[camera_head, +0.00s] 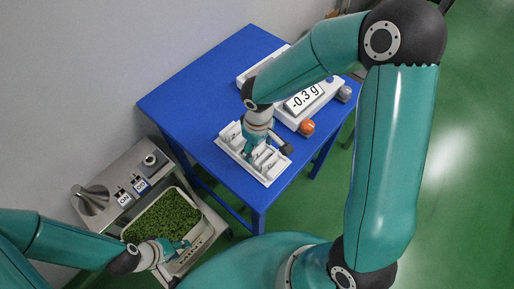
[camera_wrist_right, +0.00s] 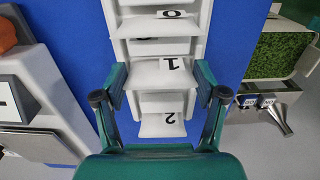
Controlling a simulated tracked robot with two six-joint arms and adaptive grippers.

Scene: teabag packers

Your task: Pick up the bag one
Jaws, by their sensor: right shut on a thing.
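The bag one (camera_wrist_right: 155,75) is a white bag marked 1, in the middle of a white rack (camera_wrist_right: 204,20) in the right wrist view. The fingers of my right gripper (camera_wrist_right: 160,88) lie along both its sides and are shut on it. The bag is still at the rack. In the head view my right gripper (camera_head: 249,151) is down among the bags on the blue table, and it hides part of them. My left gripper (camera_head: 183,246) is over the edge of the leaf tray at the lower left; its fingers are too small to tell.
Bag 0 (camera_wrist_right: 160,26) and bag 2 (camera_wrist_right: 162,125) flank bag one closely. A scale (camera_head: 318,93) reading -0.3 g stands behind on the blue table (camera_head: 190,95), with an orange knob (camera_head: 307,127).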

